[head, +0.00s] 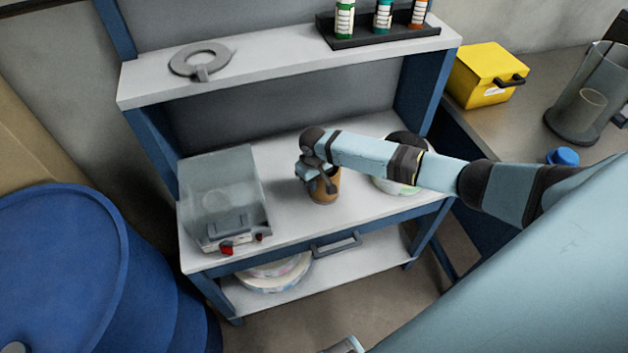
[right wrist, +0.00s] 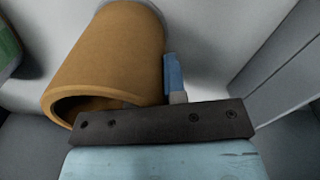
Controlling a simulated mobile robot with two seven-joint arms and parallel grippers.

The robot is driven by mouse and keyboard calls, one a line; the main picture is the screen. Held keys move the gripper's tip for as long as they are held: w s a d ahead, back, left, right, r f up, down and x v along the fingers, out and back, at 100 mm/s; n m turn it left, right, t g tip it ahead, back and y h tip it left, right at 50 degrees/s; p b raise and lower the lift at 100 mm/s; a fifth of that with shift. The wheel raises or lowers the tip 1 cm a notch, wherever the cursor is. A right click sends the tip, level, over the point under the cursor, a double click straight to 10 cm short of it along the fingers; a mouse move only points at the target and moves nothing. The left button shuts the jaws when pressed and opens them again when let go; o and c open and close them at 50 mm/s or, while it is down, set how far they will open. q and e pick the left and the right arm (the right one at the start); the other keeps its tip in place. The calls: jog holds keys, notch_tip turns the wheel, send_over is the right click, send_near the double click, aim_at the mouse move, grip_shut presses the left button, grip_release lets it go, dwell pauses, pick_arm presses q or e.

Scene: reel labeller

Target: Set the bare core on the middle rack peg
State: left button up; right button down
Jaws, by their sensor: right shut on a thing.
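The bare core (head: 325,190) is a short brown cardboard tube on or just above the middle shelf; I cannot tell if it touches the shelf. My right gripper (head: 318,174) is shut on its wall, reaching in from the right. In the right wrist view the core (right wrist: 115,50) lies across the upper left with its open end towards me, and a blue finger of the gripper (right wrist: 174,78) is beside it. A black rack (head: 380,38) on the top shelf carries several coloured rolls; no bare peg can be made out.
A clear-lidded machine (head: 223,200) with a red knob stands left of the core. A white reel (head: 408,187) lies to the right, partly behind my arm. A grey ring (head: 200,60) lies on the top shelf. Reels (head: 275,272) lie below. A blue drum (head: 65,270) stands left.

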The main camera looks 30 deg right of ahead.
jog(key=c, duration=1.1)
grip_release()
notch_tip(320, 180, up, 14)
jog(key=shift+f, duration=0.1)
jog(key=s+a+f+n+t+y+p, duration=0.1)
jog(key=s+a+f+t+y+p, duration=0.1)
jog(key=s+a+f, duration=0.35)
jog(key=s+a+f+n+t+y+p, duration=0.1)
jog(key=s+a+f+t+y+p, duration=0.15)
jog(key=s+a, duration=0.45)
jog(key=s+r+t+p, duration=0.1)
jog(key=s+r+t, duration=0.1)
jog(key=s, duration=0.5)
jog(key=s+r+t+h+p, duration=0.1)
jog(key=s+t, duration=0.3)
jog(key=s, duration=0.3)
jog(key=shift+s+a+r, duration=0.15)
jog(key=shift+a+r, duration=0.1)
jog(key=shift+r, duration=0.15)
